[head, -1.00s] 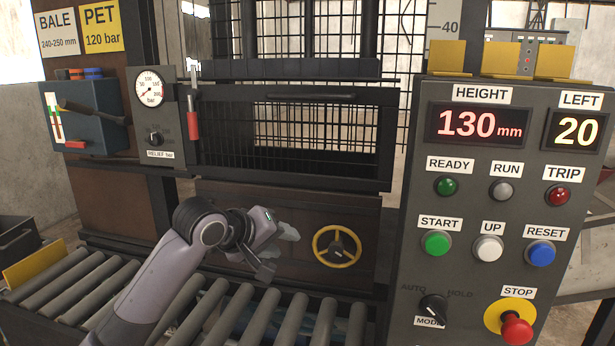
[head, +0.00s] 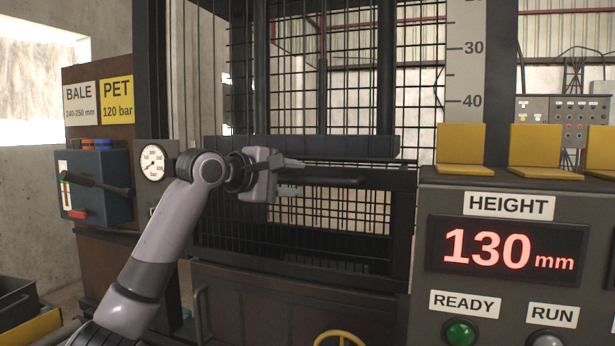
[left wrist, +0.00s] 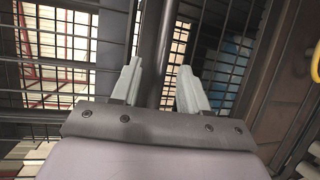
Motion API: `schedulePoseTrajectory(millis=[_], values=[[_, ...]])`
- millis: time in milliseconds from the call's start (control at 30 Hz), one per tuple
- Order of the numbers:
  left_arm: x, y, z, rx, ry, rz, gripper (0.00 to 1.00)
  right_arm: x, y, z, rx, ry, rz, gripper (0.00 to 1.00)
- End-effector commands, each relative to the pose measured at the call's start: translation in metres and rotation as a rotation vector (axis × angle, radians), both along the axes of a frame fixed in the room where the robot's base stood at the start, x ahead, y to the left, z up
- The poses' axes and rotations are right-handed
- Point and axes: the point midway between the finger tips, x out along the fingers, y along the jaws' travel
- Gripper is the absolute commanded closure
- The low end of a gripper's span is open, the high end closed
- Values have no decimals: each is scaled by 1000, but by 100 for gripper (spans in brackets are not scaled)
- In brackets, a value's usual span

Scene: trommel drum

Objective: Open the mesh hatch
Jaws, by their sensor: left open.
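The mesh hatch (head: 340,212) is a dark framed panel of black wire mesh in the middle of the press front, and it looks closed. A dark horizontal handle bar (head: 335,181) runs along its top rail. My left gripper (head: 291,177) is at the left part of this bar, with its pale fingers apart. In the left wrist view a dark bar (left wrist: 158,45) passes between the two open fingers (left wrist: 160,82), with mesh behind it. I cannot tell whether either finger touches the bar. My right gripper is not in view.
The control panel (head: 515,205) with its red height display stands close on the right. A yellow handwheel (head: 340,338) is low on the brown door below the hatch. A blue box with a lever (head: 92,188) and a gauge (head: 153,162) are on the left.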

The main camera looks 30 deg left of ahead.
Motion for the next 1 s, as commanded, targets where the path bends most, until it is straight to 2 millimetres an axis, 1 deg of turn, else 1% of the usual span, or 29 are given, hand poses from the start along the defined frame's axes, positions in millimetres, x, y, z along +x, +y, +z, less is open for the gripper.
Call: schedulePoseTrajectory(millis=[33, 100, 300, 433, 633, 667, 700, 767, 800, 1000], values=[[8, -2, 1, -1, 3, -1, 56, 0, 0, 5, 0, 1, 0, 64], [18, -4, -2, 1, 3, 0, 56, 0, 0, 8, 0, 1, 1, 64], [35, -6, -5, 2, 0, 0, 56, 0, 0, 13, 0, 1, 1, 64], [38, -7, -7, 3, 1, 0, 56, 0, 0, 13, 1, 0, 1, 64], [38, -7, -8, 4, 0, 0, 56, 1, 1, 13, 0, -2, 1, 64], [38, -7, -8, 4, 0, 0, 65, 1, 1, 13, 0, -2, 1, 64], [38, -7, -8, 4, 0, 0, 78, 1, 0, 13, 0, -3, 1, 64], [38, -7, -8, 4, 0, 0, 98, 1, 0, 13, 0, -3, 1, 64], [38, -7, -8, 4, 0, 0, 100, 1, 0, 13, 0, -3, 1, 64], [37, -7, -9, 5, -3, 0, 100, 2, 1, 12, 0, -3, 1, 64]])
